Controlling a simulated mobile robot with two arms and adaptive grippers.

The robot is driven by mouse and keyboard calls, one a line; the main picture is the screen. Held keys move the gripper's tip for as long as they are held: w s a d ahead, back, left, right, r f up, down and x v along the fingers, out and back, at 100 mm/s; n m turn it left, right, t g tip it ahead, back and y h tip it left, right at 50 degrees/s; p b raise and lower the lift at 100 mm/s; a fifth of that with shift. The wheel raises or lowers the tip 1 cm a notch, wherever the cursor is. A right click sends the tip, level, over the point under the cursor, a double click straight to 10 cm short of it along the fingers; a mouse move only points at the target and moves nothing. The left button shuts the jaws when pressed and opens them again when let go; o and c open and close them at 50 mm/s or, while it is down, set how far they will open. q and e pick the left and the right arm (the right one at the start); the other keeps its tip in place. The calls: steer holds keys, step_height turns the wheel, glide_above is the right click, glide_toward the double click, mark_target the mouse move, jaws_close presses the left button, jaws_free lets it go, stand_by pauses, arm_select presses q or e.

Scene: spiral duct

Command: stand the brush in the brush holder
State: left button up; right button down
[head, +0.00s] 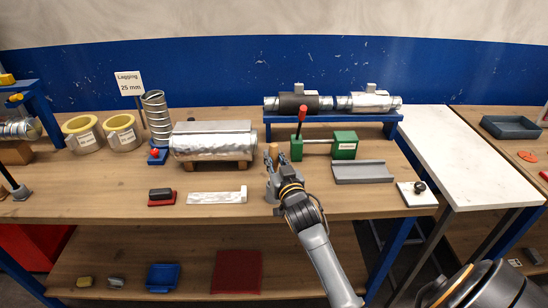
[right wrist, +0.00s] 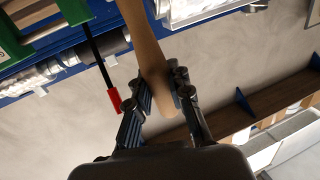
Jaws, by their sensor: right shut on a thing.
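My right gripper (head: 274,172) is above the front middle of the bench, shut on a tan wooden handle, which I take to be the brush (head: 273,149). In the right wrist view the handle (right wrist: 146,40) passes between the two fingers (right wrist: 158,95), and its rounded end sticks out past them. The bristle end is not visible in either view. I cannot tell which object is the brush holder.
A green clamp with a red-tipped lever (head: 344,146) stands right behind the gripper. A foil-wrapped duct (head: 212,144) lies to its left. A grey channel (head: 362,173) and a white plate with a black knob (head: 415,198) are to the right.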

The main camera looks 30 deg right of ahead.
steer(key=shift+f+b, duration=0.55)
steer(key=shift+f, duration=0.3)
steer(key=c, duration=1.1)
jaws_free()
steer(key=shift+c, duration=0.2)
steer(key=v, duration=1.2)
